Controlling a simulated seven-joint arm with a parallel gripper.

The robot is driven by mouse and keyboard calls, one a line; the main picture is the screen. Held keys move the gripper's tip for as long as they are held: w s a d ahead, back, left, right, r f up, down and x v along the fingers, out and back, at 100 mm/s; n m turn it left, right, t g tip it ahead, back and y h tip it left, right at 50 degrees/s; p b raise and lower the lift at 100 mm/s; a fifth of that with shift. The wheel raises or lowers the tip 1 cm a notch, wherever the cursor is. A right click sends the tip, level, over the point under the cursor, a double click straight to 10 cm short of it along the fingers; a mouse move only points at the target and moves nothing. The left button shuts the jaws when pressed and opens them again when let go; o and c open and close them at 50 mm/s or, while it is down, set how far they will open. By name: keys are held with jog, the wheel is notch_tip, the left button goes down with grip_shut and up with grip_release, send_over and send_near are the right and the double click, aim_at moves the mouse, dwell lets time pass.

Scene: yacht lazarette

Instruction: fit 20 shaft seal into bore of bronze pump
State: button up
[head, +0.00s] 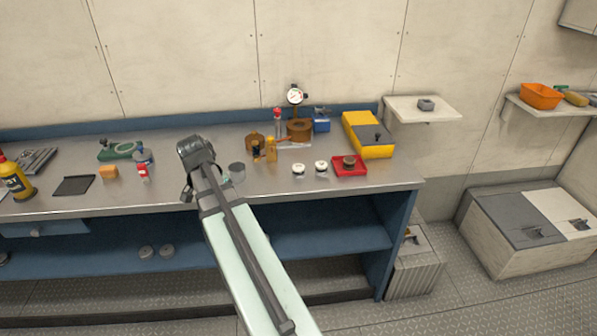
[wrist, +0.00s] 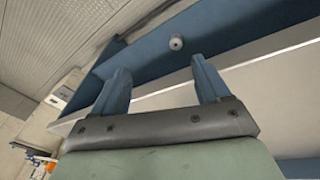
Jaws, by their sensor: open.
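Two small white round pieces with dark centres (head: 298,168) (head: 321,166) stand on the bench; they look like seals, but no size marking can be read. A red tray (head: 337,174) to their right holds a round bronze-coloured part (head: 349,161). Behind are two brown-bronze bodies, one below the dial gauge (head: 299,131) and one further left (head: 252,139); I cannot tell which is the pump, and no bore shows clearly. My gripper (head: 187,190) is over the bench's front edge, left of these. In the wrist view my gripper (wrist: 163,68) has its fingers apart, with nothing between them.
A yellow case (head: 362,128), a dial gauge (head: 295,96), and small bottles (head: 271,150) crowd the bench's right half. An orange block (head: 109,171) and green tool (head: 118,150) are left. Round pieces (head: 145,251) lie on the lower shelf. The bench front is mostly clear.

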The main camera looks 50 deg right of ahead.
jog(key=s+d+r+m, duration=0.1)
jog(key=d+r, duration=0.3)
jog(key=d, duration=0.3)
jog(key=s+d+r+m, duration=0.1)
jog(key=d+r, duration=0.3)
jog(key=d, duration=0.3)
jog(key=m+t, duration=0.1)
jog(key=m, duration=0.1)
send_near(299, 167)
jog(key=shift+h, duration=0.3)
jog(key=shift+a+x, duration=0.2)
jog(key=shift+x, duration=4.1)
jog(key=shift+w, duration=0.15)
jog(key=c, duration=1.2)
jog(key=shift+o, duration=0.2)
jog(key=shift+r, duration=0.1)
